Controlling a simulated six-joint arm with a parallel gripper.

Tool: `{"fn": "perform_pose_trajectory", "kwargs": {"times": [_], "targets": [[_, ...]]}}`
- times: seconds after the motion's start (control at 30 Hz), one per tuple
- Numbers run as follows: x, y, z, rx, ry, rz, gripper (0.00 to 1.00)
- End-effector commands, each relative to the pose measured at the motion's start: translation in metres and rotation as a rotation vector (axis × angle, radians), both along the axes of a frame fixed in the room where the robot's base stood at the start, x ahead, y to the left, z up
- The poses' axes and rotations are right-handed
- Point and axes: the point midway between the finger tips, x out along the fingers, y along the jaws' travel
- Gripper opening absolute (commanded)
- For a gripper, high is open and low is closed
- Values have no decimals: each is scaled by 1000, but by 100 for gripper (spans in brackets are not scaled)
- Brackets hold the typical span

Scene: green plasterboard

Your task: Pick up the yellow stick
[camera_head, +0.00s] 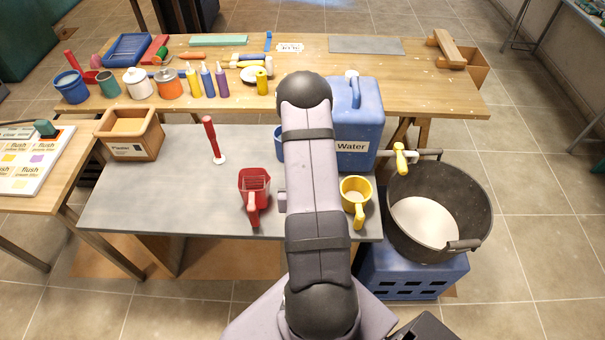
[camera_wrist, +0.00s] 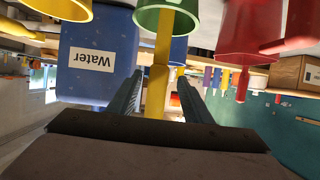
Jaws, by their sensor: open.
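The yellow stick (camera_wrist: 160,55) stands in a green cup (camera_wrist: 150,22) in the wrist view, which is upside down. My gripper (camera_wrist: 159,76) is open, with one dark finger on each side of the stick. The stick lies between the fingers; I cannot tell whether either finger touches it. Its far end runs down the picture behind the gripper body. In the head view my arm covers the stick, the green cup and the gripper.
A red jug (camera_head: 254,187) and a yellow cup (camera_head: 355,192) flank my arm on the grey table (camera_head: 150,195). Behind is a blue Water container (camera_head: 358,110). A black bucket (camera_head: 470,205) stands at right. A red-handled tool (camera_head: 212,138) stands at left, beside clear table.

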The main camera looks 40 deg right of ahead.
Motion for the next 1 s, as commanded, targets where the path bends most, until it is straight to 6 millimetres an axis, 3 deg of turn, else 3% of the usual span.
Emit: {"fn": "perform_pose_trajectory", "kwargs": {"times": [0.67, 1.0], "targets": [[12, -11, -10, -2, -2, 0, 45], [25, -26, -19, 1, 2, -2, 45]]}}
